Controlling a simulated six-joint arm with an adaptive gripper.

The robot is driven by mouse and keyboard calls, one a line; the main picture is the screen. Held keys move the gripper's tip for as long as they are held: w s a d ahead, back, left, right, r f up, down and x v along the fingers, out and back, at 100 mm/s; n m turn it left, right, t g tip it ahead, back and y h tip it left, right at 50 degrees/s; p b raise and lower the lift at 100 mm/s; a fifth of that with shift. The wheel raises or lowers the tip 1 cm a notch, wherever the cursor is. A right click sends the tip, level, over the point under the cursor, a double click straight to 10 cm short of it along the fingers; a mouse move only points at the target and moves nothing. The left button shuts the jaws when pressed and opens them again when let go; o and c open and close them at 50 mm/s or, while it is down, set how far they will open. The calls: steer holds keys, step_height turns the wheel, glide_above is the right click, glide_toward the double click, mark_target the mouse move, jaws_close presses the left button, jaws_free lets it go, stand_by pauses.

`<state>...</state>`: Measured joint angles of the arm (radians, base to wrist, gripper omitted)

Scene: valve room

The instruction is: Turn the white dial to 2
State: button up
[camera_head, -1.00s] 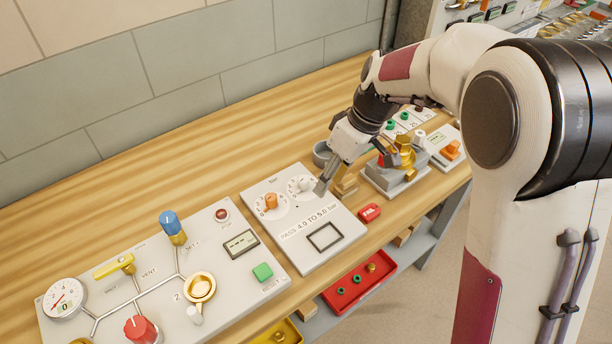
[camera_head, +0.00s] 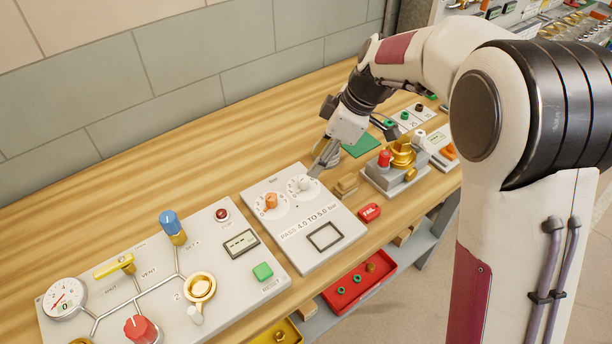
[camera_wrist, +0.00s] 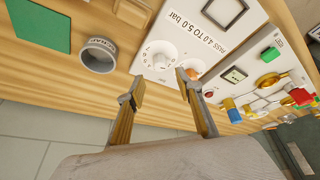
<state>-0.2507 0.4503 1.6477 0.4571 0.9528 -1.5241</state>
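The white dial (camera_head: 305,184) is on the right of the light panel labelled "PASS 4.0 TO 5.0 bar" (camera_head: 325,255), with a numbered scale around it. In the wrist view the white dial (camera_wrist: 160,62) lies just beyond the gap between my fingertips. My gripper (camera_head: 318,170) is close behind and to the right of the dial in the head view. In the wrist view my gripper (camera_wrist: 160,79) is open, with nothing between its fingers. Contact with the dial cannot be made out. The dial's exact setting is too small to read.
An orange dial (camera_head: 271,202) sits left of the white one, close to one finger in the wrist view. A wooden block (camera_head: 346,186) and a red "FAIL" tag (camera_head: 369,211) are to the right. A grey ring-shaped cup (camera_wrist: 99,55) and green mat (camera_head: 362,145) are nearby.

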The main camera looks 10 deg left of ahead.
mark_target(305, 179)
steer(key=shift+x, duration=3.9)
jaws_close()
